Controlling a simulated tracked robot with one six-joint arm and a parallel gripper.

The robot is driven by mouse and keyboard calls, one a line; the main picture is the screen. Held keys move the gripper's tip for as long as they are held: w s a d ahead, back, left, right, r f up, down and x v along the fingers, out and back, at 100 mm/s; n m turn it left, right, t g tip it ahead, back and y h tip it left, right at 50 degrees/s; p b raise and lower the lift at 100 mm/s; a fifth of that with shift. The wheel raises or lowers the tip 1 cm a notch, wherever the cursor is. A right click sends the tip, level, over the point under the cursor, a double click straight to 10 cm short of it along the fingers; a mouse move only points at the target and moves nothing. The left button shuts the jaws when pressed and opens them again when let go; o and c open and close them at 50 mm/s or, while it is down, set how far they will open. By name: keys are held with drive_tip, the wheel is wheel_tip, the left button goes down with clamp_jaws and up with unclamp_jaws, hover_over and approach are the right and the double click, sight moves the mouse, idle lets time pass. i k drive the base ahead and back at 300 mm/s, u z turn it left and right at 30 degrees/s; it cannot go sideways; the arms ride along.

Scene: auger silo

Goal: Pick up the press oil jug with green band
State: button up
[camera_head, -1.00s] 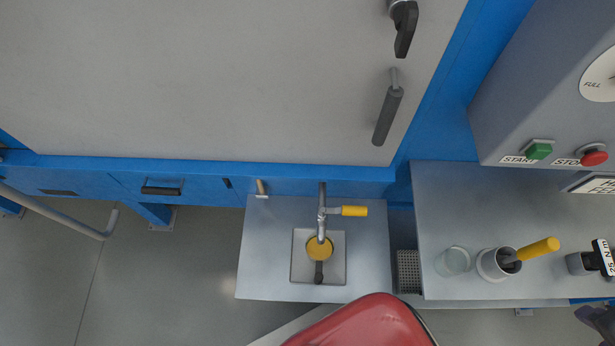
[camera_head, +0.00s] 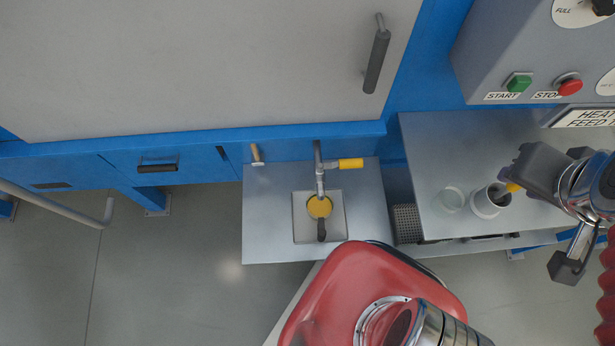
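No press oil jug with a green band can be made out in this view. My gripper (camera_head: 505,180) is at the right, over the grey worktop (camera_head: 430,150). Its dark fingertips are close to the yellow handle (camera_head: 513,187) that leans out of a white cup (camera_head: 484,204). I cannot tell whether the fingers touch the handle or are open or shut. My gripper and wrist hide the right part of the worktop.
A clear glass (camera_head: 450,200) stands left of the cup. A lower steel table (camera_head: 265,215) has a yellow-handled tap (camera_head: 350,163) over a small basin (camera_head: 300,236). A control box (camera_head: 490,60) with green and red buttons overhangs the worktop. Grey floor lies open at lower left.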

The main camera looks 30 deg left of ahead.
sight(318, 213)
drive_tip(key=u, duration=0.65)
drive_tip(key=k, duration=1.2)
drive_tip(key=u, duration=0.6)
drive_tip(key=i, duration=1)
drive_tip(key=z, duration=0.05)
